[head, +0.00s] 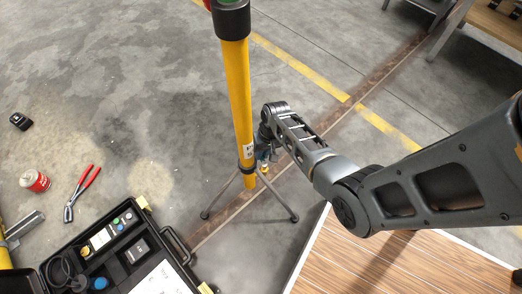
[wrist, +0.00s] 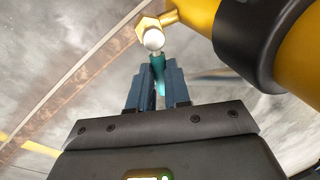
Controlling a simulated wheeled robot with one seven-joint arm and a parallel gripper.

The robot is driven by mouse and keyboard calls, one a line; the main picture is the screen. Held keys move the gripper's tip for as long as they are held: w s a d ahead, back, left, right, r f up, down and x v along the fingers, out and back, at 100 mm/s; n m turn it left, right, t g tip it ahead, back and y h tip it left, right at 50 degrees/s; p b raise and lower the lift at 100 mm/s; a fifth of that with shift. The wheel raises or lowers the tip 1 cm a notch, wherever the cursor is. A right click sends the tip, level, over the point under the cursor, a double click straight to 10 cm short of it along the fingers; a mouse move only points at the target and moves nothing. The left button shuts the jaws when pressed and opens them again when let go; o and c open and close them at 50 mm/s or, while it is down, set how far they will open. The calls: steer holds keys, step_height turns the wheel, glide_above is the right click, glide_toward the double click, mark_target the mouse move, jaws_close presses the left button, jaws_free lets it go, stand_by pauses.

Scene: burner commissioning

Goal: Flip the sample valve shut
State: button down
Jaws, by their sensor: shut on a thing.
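The sample valve (wrist: 153,38) shows in the wrist view as a brass fitting with a pale round end, on the side of a yellow pipe (head: 239,108). A teal lever (wrist: 159,72) extends from it. My gripper (wrist: 158,75) has its dark blue fingers closed around this lever. In the head view, my gripper is low beside the yellow pipe and mostly hidden by my arm. A small part of the valve (head: 264,167) shows there beside the pipe.
The pipe stands on grey tripod legs (head: 281,204). An open black case (head: 120,250) with instruments lies at the lower left. Red pliers (head: 80,192) and a red-and-white can (head: 35,181) lie on the floor. A slatted wooden surface (head: 370,265) is at the lower right.

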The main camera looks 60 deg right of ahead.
steer(key=shift+s+d+m+t+h+p, duration=0.2)
steer(key=shift+s+m+p, duration=0.3)
steer(key=shift+m+p, duration=0.85)
steer(key=shift+s+d+m+t+h+p, duration=0.1)
steer(key=shift+s+m+h+p, duration=0.45)
steer(key=shift+m, duration=1.35)
steer(key=shift+s+d+m+t+h+p, duration=0.15)
steer(key=shift+s+m+p, duration=0.35)
steer(key=shift+m+p, duration=1)
steer(key=shift+m, duration=0.35)
steer(key=c, duration=1.4)
jaws_free()
steer(key=shift+o, duration=0.2)
steer(key=p+v, duration=0.4)
steer(key=v, duration=0.3)
steer(key=shift+r, duration=0.3)
steer(key=shift+s, duration=0.1)
